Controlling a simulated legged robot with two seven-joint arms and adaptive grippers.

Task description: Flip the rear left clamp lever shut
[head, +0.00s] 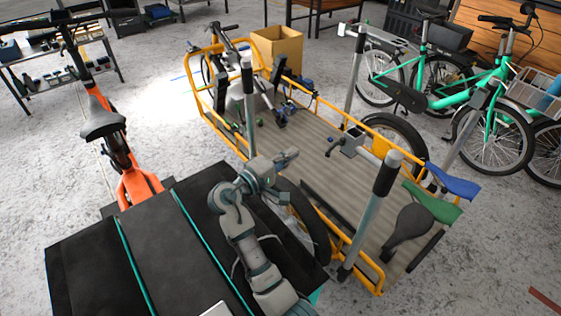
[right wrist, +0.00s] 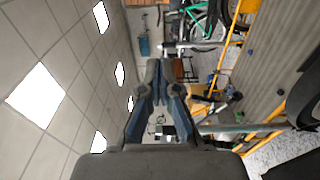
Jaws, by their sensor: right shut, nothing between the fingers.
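A cargo bike with a slatted grey bed (head: 315,150) and orange rails stands in front of me. Upright posts rise at its sides; a near one (head: 374,205) has a thick dark grip and pale top, and another (head: 248,105) stands further left. I cannot make out which small part is the rear left clamp lever. My right gripper (head: 292,155) is shut and empty, raised in front of the bike's near side. Its fingertips meet in the right wrist view (right wrist: 158,70). My left gripper is not in view.
The orange rail (head: 213,117) and a black wheel (head: 305,225) are close to my right arm. Saddles (head: 410,228) lie at the bed's right end. A cardboard box (head: 278,46) stands behind the bed. Green bikes (head: 460,95) are at the back right, an orange bike (head: 135,180) at left.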

